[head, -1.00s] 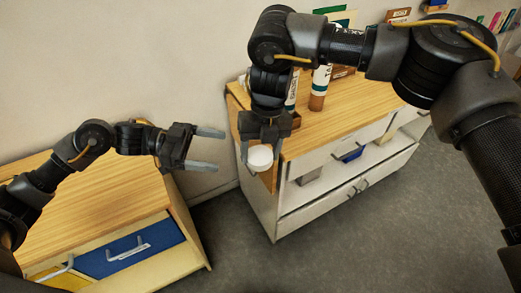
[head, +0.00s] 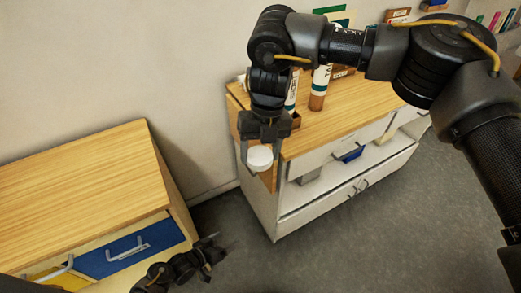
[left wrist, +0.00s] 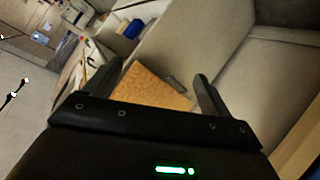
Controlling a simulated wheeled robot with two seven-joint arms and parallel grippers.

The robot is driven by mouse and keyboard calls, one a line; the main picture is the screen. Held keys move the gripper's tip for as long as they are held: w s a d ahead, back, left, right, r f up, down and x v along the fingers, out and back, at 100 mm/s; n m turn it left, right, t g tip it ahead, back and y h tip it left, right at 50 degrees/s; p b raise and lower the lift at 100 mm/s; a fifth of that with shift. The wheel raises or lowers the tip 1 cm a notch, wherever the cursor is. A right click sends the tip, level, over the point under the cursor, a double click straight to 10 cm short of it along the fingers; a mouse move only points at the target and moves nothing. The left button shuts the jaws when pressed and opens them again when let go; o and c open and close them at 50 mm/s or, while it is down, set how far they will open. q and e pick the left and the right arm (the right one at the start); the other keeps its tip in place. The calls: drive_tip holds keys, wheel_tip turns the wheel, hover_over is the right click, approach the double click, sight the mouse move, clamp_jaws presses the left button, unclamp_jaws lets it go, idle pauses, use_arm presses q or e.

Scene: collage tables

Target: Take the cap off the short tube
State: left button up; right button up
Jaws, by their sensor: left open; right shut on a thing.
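My right gripper (head: 259,160) is shut on a white round piece (head: 260,158) that looks like a cap, held in the air in front of the near end of the right-hand cabinet. A tube (head: 291,94) with a white label, which looks like the short one, is on that cabinet, partly hidden by my right arm. A second labelled tube (head: 320,80) with a brown lower end stands to its right. My left gripper (head: 214,246) is low, beside the left cabinet's drawers. It is open and empty; its fingers show in the left wrist view (left wrist: 158,82).
The right-hand cabinet (head: 355,112) has a wooden top and open shelves with a blue bin (head: 351,154). The left cabinet (head: 75,185) has a bare wooden top and a blue drawer (head: 130,254). Open floor (head: 330,245) lies between and in front.

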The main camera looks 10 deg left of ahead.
use_arm(q)
drive_tip(key=s+a+f+g+y, duration=0.3)
drive_tip(key=s+a+f, duration=0.1)
drive_tip(key=s+f, duration=0.6)
drive_tip(key=s+a+f+g+y, duration=0.3)
drive_tip(key=s+f, duration=0.5)
drive_tip(key=s, duration=0.4)
drive_tip(key=s+a+f+g, duration=0.1)
drive_tip(key=s, duration=0.5)
drive_tip(key=s+a+f+m+g+y, duration=0.1)
drive_tip(key=s+f+g, duration=0.1)
drive_tip(key=s, duration=0.5)
drive_tip(key=shift+f+y, duration=0.3)
